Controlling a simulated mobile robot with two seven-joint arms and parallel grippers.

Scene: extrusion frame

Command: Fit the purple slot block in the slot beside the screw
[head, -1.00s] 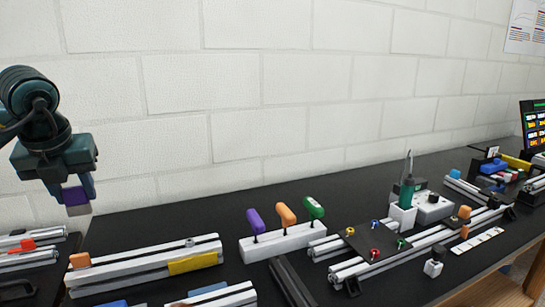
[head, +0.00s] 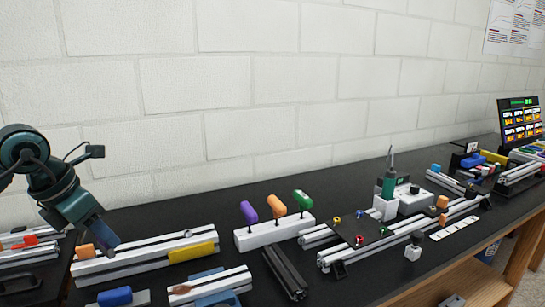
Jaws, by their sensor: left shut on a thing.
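My left gripper (head: 107,241) is tilted down to the right, just above the left end of the long silver slotted rail (head: 150,254). It is shut on the purple slot block (head: 97,228), which shows only partly between the fingers. The screw (head: 188,233) stands on the top of the rail, to the right of the gripper. An orange block (head: 85,251) sits at the rail's left end, close to the gripper. I cannot tell whether the purple block touches the rail. My right gripper is not in view.
A yellow block (head: 192,252) is on the rail's front side. A white stand (head: 273,232) with purple, orange and green handled tools is to its right. A shorter rail (head: 210,286) and a blue block (head: 115,297) lie in front. A black profile (head: 286,272) lies right of these.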

